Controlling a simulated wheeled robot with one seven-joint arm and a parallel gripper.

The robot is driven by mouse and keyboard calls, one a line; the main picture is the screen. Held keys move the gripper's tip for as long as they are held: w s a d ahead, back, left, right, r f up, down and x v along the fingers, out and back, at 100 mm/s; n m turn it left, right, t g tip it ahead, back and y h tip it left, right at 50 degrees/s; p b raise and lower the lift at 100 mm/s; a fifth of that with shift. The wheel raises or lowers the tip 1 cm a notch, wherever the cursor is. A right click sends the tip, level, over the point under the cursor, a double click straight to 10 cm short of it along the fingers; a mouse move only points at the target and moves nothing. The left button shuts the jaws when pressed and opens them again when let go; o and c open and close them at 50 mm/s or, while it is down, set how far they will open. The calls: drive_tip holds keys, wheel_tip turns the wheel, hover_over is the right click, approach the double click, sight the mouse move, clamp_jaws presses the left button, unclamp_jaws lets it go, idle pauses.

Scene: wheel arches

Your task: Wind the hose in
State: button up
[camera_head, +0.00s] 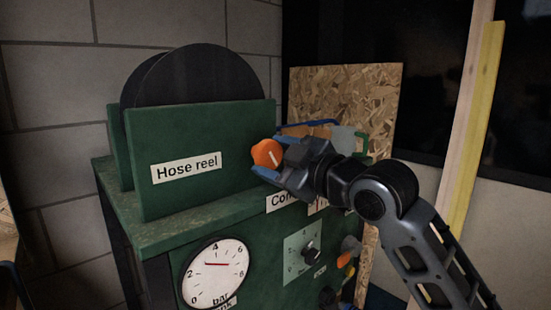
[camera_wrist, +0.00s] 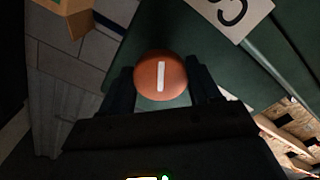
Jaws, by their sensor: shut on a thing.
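The black hose reel drum (camera_head: 195,75) stands behind a green panel (camera_head: 235,150) that carries a "Hose reel" label. An orange round knob (camera_head: 266,153) with a white line is at the right end of this panel. My gripper (camera_head: 275,160) comes from the right and is shut on the orange knob. In the wrist view, the knob (camera_wrist: 160,76) sits between my two dark fingers (camera_wrist: 160,88), its white line nearly upright in the picture. No hose can be made out on the drum. How the knob joins the reel is hidden.
Below is a green cabinet with a round gauge (camera_head: 215,272) marked in bar, a black dial (camera_head: 311,256) and orange and yellow fittings (camera_head: 346,260). A chipboard panel (camera_head: 345,90) stands behind my arm. A wooden post (camera_head: 470,130) is at right, a block wall (camera_head: 55,90) at left.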

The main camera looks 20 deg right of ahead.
drive_tip(key=m+p, duration=0.1)
drive_tip(key=m, duration=0.2)
drive_tip(key=shift+a+f+m, duration=0.1)
drive_tip(key=shift+m, duration=0.3)
drive_tip(key=m+p, duration=0.3)
drive_tip(key=m, duration=0.1)
drive_tip(key=shift+a+m, duration=0.1)
drive_tip(key=shift+m, duration=0.2)
drive_tip(key=m+p, duration=0.4)
drive_tip(key=shift+m, duration=0.3)
drive_tip(key=m+p, duration=0.4)
drive_tip(key=shift+a, duration=0.1)
drive_tip(key=m+p, duration=0.4)
drive_tip(key=m, duration=0.1)
drive_tip(key=shift+s+r, duration=0.1)
drive_tip(key=shift+r, duration=0.1)
drive_tip(key=m+p, duration=0.2)
drive_tip(key=m, duration=0.1)
drive_tip(key=shift+m+p, duration=0.3)
drive_tip(key=shift+p, duration=0.1)
drive_tip(key=m, duration=0.3)
drive_tip(key=shift+m, duration=2.2)
